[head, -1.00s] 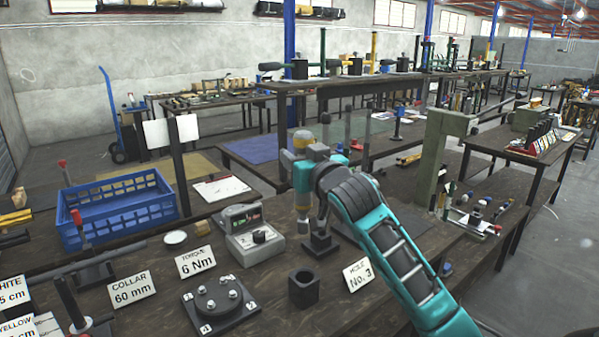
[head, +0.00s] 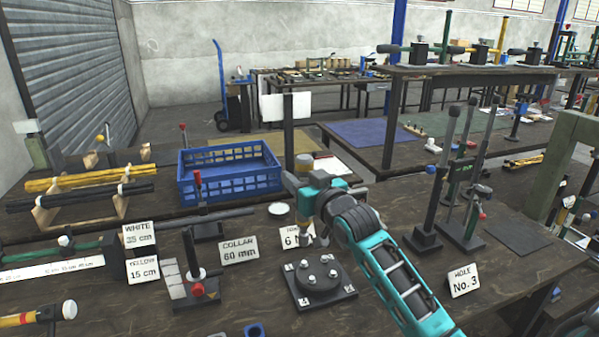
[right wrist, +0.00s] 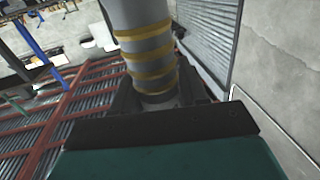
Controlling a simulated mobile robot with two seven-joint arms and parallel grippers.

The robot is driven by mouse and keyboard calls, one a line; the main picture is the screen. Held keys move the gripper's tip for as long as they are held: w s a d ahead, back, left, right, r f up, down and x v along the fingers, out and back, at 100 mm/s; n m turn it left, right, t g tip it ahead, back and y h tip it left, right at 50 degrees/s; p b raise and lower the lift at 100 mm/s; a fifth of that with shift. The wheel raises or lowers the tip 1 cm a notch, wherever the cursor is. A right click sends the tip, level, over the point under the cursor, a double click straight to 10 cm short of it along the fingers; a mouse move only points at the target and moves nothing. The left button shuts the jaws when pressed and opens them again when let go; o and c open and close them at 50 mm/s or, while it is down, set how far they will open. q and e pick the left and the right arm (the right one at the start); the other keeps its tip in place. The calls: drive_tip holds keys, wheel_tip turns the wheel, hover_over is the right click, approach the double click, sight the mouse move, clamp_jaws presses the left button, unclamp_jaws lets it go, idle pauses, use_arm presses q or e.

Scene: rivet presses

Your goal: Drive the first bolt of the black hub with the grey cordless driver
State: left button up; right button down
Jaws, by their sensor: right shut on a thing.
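The black hub (head: 319,281) sits on a square dark plate on the bench, with several silver bolts standing in its top and small number tags at the plate corners. My right gripper (head: 301,200) is shut on the grey cordless driver (head: 304,164), which points downward. The driver's lower end appears just above and behind the hub's back edge; I cannot tell whether it touches anything. In the right wrist view the grey driver body with yellow bands (right wrist: 148,50) stands between the dark fingers (right wrist: 155,110). My left gripper is not in view.
A torque sign (head: 291,238) is partly hidden behind the driver. A blue crate (head: 230,182) stands behind left. A collar sign (head: 239,250) and a red-knobbed stand (head: 197,270) are left of the hub. Tall-handled presses (head: 462,225) stand to the right. My right arm hides the bench beside the hub.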

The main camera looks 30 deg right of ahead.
drive_tip(key=shift+s+d+r, duration=0.1)
drive_tip(key=shift+r, duration=0.05)
drive_tip(key=shift+f, duration=0.2)
drive_tip(key=shift+f+b, duration=1.05)
drive_tip(key=shift+f, duration=1.35)
drive_tip(key=shift+p, duration=0.3)
drive_tip(key=shift+p, duration=0.6)
drive_tip(key=shift+f+b, duration=0.4)
drive_tip(key=shift+f, duration=0.55)
idle(0.3)
drive_tip(key=shift+s+f, duration=0.1)
drive_tip(key=shift+f, duration=0.55)
idle(1.2)
